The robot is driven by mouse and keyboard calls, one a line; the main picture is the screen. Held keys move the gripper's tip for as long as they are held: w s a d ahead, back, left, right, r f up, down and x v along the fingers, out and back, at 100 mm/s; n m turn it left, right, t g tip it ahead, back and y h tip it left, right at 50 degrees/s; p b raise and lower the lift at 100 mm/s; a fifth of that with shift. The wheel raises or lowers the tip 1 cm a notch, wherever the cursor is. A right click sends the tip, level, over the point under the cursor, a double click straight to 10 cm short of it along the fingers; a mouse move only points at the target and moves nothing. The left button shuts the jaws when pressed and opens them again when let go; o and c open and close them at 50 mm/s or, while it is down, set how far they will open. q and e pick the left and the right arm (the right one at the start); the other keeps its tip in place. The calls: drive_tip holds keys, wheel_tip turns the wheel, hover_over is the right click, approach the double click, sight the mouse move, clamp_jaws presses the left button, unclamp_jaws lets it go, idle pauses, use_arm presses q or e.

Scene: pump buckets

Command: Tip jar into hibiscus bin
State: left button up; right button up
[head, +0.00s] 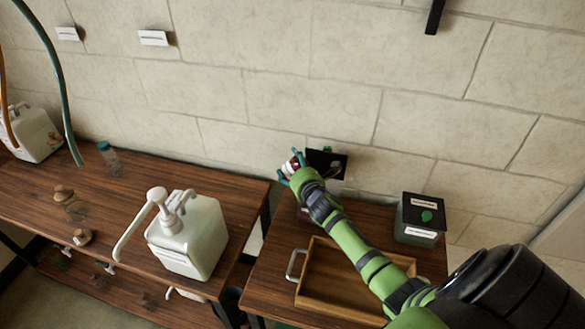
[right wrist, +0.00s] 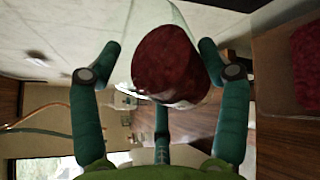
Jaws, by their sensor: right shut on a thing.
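My right gripper (head: 290,169) is shut on a clear jar (head: 294,162) at the back left of the right-hand table, by the wall. In the right wrist view, the jar's dark red contents (right wrist: 172,65) show between the fingers. The jar looks tilted there. At that view's right edge is a clear-walled bin (right wrist: 272,85) with red contents (right wrist: 308,50), apart from the jar; it appears to be the hibiscus bin. In the head view, a raised black lid (head: 327,163) stands just right of my gripper, and my arm hides most of what is below it. My left gripper is out of view.
A black-lidded bin with a green mark (head: 420,218) stands to the right. A wooden tray (head: 318,264) lies in front, under my right arm. A white pump bucket (head: 190,238) stands on the left table, with small jars beyond. A gap separates the tables.

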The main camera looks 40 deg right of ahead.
sight(307, 162)
drive_tip(key=shift+w+f+t+b, duration=0.1)
drive_tip(key=shift+f+t+b, duration=0.05)
drive_tip(key=shift+t+b, duration=0.2)
drive_tip(key=shift+a+f+m+b, duration=0.1)
drive_tip(key=shift+f+m+b, duration=0.05)
drive_tip(key=shift+m+b, duration=0.5)
drive_tip(key=shift+m+t+b, duration=0.85)
drive_tip(key=shift+m+b, duration=0.5)
drive_tip(key=shift+b, duration=0.55)
drive_tip(key=m, duration=0.1)
drive_tip(key=r+m+t+b, duration=0.1)
drive_tip(key=m, duration=0.1)
drive_tip(key=r+m+b, duration=0.1)
drive_tip(key=shift+s+d+r+t, duration=0.2)
drive_tip(key=shift+s+d+t, duration=0.1)
drive_tip(key=shift+t, duration=0.1)
drive_tip(key=shift+s+d+r+m+t+h+b, duration=0.1)
drive_tip(key=shift+d+r+m+t+h+b, duration=0.15)
drive_tip(key=shift+m, duration=0.5)
drive_tip(key=shift+s+d+r+m+t+h+b, duration=0.1)
drive_tip(key=shift+s+d+r+m+h+b, duration=0.2)
drive_tip(key=shift+m, duration=0.5)
drive_tip(key=shift+w+d+r+m+t+h+b, duration=0.15)
drive_tip(key=shift+r+m+h, duration=0.2)
drive_tip(key=shift+m, duration=0.4)
drive_tip(key=shift+s+a, duration=0.1)
